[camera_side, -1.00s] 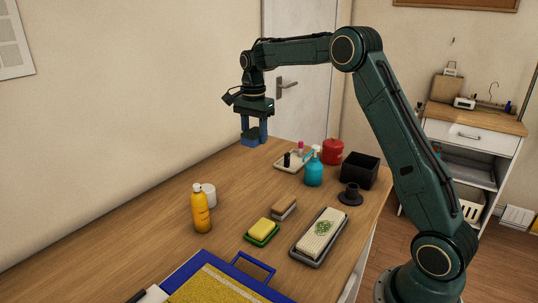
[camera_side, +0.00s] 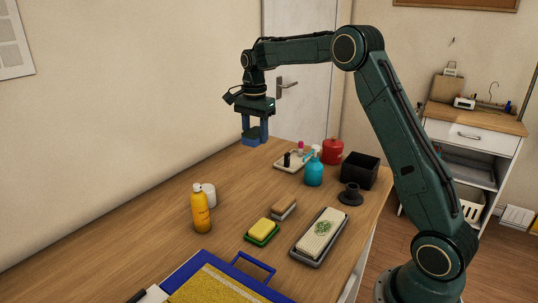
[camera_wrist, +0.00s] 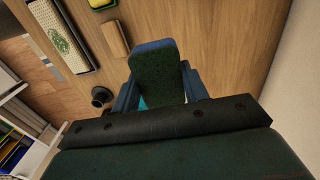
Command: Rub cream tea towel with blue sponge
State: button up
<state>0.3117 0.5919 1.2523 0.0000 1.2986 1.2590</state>
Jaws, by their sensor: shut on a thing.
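My gripper (camera_side: 255,138) is shut on the blue sponge (camera_side: 251,132), which has a dark green scouring face. It holds the sponge at the far left of the table; from the side I cannot tell the exact gap to the wood. In the wrist view the sponge (camera_wrist: 157,75) sits between my blue fingers, green face showing. The cream tea towel (camera_side: 319,230), with a green print, lies folded in a grey tray (camera_side: 305,259) at the near right, well apart from my gripper. The towel also shows at the upper left of the wrist view (camera_wrist: 58,37).
A yellow sponge (camera_side: 263,228) on a green dish and a brown-topped block (camera_side: 284,208) lie left of the towel. A yellow bottle (camera_side: 200,210), a teal spray bottle (camera_side: 314,172), a red canister (camera_side: 332,151) and a black box (camera_side: 360,171) stand around clear wood.

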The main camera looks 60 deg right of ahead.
jog(key=s+a+f, duration=0.1)
jog(key=s+f, duration=0.5)
jog(key=s, duration=0.5)
send_over(328, 229)
jog(key=w, duration=0.2)
jog(key=f, duration=0.5)
jog(key=shift+s+f, duration=0.2)
jog(key=shift+f, duration=0.2)
jog(key=shift+f, duration=1.3)
jog(key=shift+f, duration=0.2)
jog(key=shift+f, duration=0.5)
jog(key=shift+f, duration=0.3)
dwell(0.8)
jog(key=shift+s, duration=0.1)
jog(key=shift+s, duration=0.65)
